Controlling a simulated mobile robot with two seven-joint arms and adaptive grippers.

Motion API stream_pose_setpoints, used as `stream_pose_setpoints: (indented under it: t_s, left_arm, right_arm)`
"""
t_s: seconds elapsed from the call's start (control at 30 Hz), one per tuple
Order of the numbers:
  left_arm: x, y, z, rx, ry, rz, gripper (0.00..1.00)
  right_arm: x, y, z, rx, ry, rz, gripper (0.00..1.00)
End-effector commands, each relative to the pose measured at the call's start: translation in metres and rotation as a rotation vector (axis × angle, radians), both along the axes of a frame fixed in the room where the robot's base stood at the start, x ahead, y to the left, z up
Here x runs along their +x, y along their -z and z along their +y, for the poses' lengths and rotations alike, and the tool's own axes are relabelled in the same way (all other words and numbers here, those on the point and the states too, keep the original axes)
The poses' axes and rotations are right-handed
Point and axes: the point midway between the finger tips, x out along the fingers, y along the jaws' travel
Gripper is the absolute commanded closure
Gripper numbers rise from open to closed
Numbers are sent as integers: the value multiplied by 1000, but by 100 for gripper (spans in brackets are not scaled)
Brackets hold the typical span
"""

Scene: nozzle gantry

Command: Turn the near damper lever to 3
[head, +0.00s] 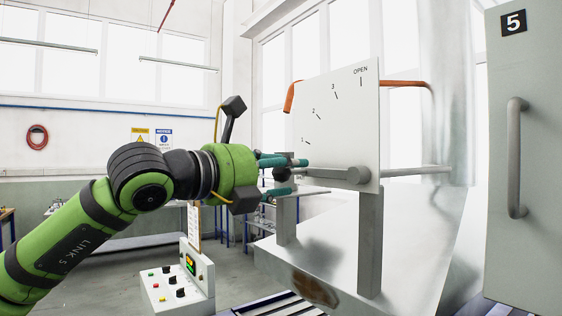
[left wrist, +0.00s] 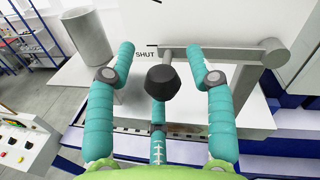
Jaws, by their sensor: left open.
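The near damper lever (head: 335,173) is a grey bar on a round pivot at the lower right of a white dial plate (head: 335,120) marked 1, 2, 3 and OPEN. It lies about level, pointing left; in the left wrist view the lever (left wrist: 225,53) ends by the SHUT label. Its black knob (left wrist: 162,80) faces the left wrist camera. My left gripper (head: 285,176) is open at the knob end, partly hiding it in the head view. In the left wrist view its teal fingers (left wrist: 162,65) stand either side of the knob and below it, with visible gaps at the sides.
The plate stands on grey posts (head: 370,240) above a pale metal housing (head: 420,230). An orange pipe (head: 405,84) and a grey rod (head: 430,170) show behind the plate. A grey door panel marked 5 (head: 535,150) is at right. A control box (head: 180,285) stands lower left.

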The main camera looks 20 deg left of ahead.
Motion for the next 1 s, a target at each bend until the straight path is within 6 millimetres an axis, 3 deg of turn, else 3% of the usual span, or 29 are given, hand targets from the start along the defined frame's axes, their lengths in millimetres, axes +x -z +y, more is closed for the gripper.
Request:
stream_pose_setpoints:
  t_s: [0.2,0.23,0.3,0.37,0.77,1.0]
  left_arm:
    - [1,1,0,-1,1,-1,46]
    - [1,1,0,-1,1,-1,50]
    - [1,1,0,-1,1,-1,78]
    - [1,0,0,-2,1,-1,100]
    - [0,-3,-1,23,3,-24,100]
    - [-1,-17,-3,127,4,-107,100]
  right_arm:
    - [4,0,0,1,0,-5,60]
    - [4,0,0,1,0,-5,60]
    - [4,0,1,1,0,-5,60]
    - [4,0,1,1,0,-6,60]
    - [5,5,1,2,1,-7,60]
    - [5,19,1,2,1,-8,60]
